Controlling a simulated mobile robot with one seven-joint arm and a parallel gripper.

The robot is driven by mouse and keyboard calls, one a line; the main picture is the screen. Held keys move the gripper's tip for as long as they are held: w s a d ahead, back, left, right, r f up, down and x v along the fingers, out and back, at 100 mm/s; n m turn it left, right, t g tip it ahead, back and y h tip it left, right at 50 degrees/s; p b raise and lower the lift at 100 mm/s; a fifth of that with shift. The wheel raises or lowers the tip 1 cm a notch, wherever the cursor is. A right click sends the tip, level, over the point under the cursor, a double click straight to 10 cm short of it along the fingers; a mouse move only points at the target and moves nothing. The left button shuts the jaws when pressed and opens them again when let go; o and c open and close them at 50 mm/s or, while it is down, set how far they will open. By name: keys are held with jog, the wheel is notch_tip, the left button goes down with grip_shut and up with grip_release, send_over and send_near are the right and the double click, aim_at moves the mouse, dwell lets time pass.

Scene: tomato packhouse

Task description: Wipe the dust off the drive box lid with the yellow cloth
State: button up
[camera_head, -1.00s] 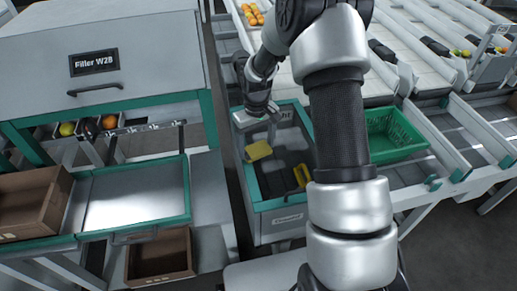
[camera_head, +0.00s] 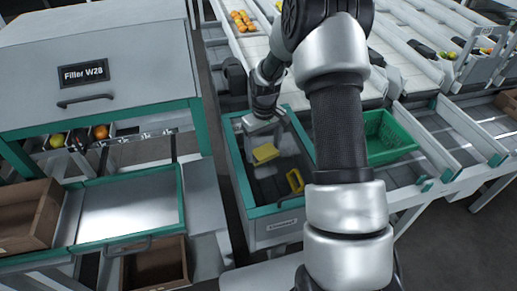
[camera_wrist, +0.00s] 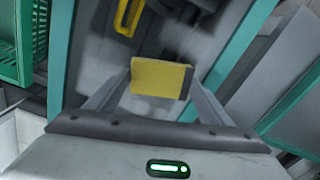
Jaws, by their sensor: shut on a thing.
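The drive box (camera_head: 245,200) is a grey box with a teal rim, standing right of the filler machine. Its dark grey top, the lid (camera_wrist: 175,30), shows pale, dusty-looking smears in the wrist view. My gripper (camera_head: 262,142) is over the far left part of this top and points down. It is shut on the yellow cloth (camera_head: 265,154), a small folded pad that also shows between my fingers (camera_wrist: 160,78) in the wrist view. I cannot tell whether the cloth touches the lid.
A yellow handle (camera_head: 295,180) stands on the box top, right of the cloth. A green crate (camera_head: 388,137) sits on the conveyor to the right. The filler machine (camera_head: 130,60), a brown crate (camera_head: 28,214) and a metal tray (camera_head: 125,208) are at left.

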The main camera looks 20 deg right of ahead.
aim_at(271, 144)
jog(key=shift+s+d, duration=0.1)
jog(key=shift+d, duration=2.6)
jog(key=shift+d+r+p, duration=0.1)
jog(key=shift+d+p, duration=0.3)
jog(key=shift+d, duration=3.4)
jog(key=shift+w+f, duration=0.2)
jog(key=shift+w, duration=1.2)
jog(key=shift+a+r, duration=0.15)
jog(key=shift+a, duration=1.7)
jog(key=shift+a+b, duration=0.3)
jog(key=shift+a, duration=6.8)
jog(key=shift+w, duration=1.3)
jog(key=shift+d, duration=1.7)
jog(key=shift+d+f, duration=0.2)
jog(key=shift+d, duration=2.2)
jog(key=shift+d+r, duration=0.2)
jog(key=shift+d, duration=2.85)
jog(key=shift+d+f, duration=0.1)
jog(key=shift+d, duration=1.7)
